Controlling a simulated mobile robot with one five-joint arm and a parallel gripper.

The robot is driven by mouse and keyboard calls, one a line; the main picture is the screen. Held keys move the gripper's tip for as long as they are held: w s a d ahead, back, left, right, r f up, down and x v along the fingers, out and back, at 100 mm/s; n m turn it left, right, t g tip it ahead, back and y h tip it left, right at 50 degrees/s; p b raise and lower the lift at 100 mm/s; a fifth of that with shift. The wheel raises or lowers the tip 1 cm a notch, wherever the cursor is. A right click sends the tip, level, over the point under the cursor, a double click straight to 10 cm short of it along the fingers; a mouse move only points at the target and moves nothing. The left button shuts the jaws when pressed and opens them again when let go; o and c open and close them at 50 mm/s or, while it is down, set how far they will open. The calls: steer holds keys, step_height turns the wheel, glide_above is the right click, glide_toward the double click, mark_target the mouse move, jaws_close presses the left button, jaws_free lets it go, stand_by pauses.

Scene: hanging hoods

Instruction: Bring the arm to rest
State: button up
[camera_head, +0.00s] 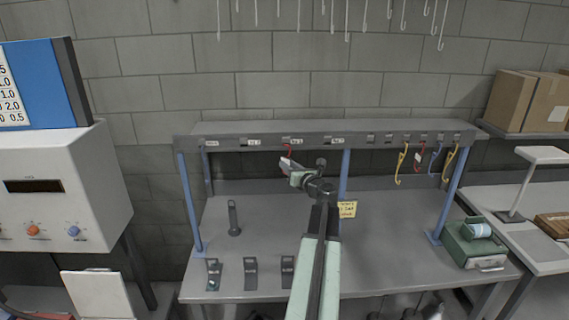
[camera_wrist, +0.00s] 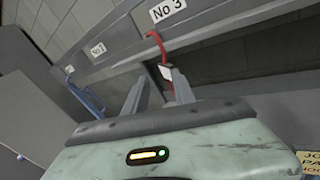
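My arm (camera_head: 318,255) reaches forward over the grey bench, with my gripper (camera_head: 286,162) just below the shelf's front rail. In the wrist view, the two grey fingers of my gripper (camera_wrist: 160,92) stand apart with a gap between them. A red hook (camera_wrist: 153,42) hangs from the rail at the label No 3, just beyond the fingertips. Its lower part and a white tag (camera_wrist: 166,71) show beside the right finger. Whether a finger touches it I cannot tell. The red hook is small in the head view (camera_head: 287,149).
The shelf rail (camera_head: 265,142) runs above the bench (camera_head: 265,215) on blue posts. Yellow hooks (camera_head: 401,164) hang at its right. A dark upright peg (camera_head: 233,218) and several dark stands (camera_head: 250,273) are on the bench. A green box (camera_head: 472,246) sits at the right.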

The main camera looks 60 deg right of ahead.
steer(key=v, duration=0.3)
